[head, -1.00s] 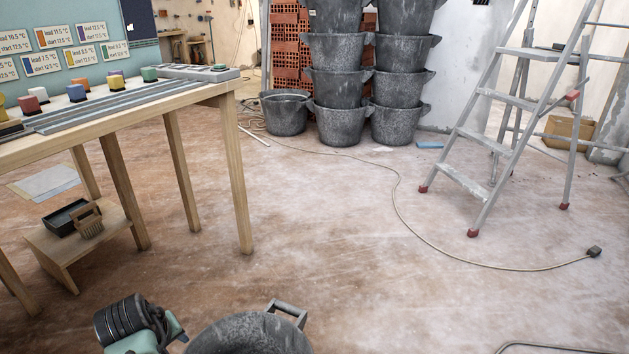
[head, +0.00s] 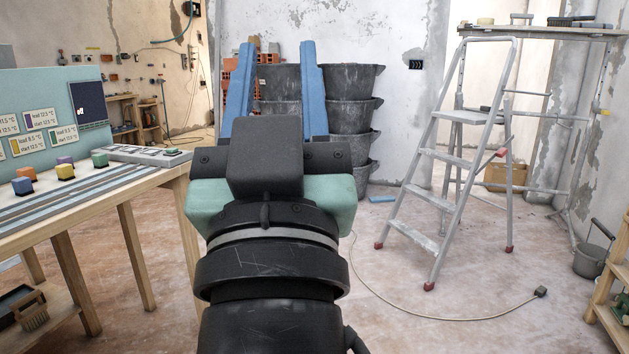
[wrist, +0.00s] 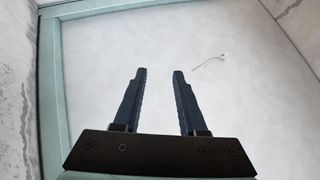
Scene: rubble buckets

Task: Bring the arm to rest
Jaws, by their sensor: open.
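My gripper (head: 275,95) stands raised in the middle of the head view, with its two blue fingers pointing up and spread apart. Nothing is between them. In the wrist view my gripper (wrist: 158,90) also shows two dark blue fingers, parallel and apart, with a pale flat surface (wrist: 100,50) beyond them. I cannot tell how far that surface is. My raised arm hides part of the bucket stacks and some of the floor behind it.
Grey bucket stacks (head: 350,115) stand at the back behind my gripper. A wooden table (head: 150,185) with coloured blocks is at the left. A stepladder (head: 440,160) stands at the right. A cable (head: 450,316) crosses the mostly clear floor. A small bucket (head: 590,260) sits far right.

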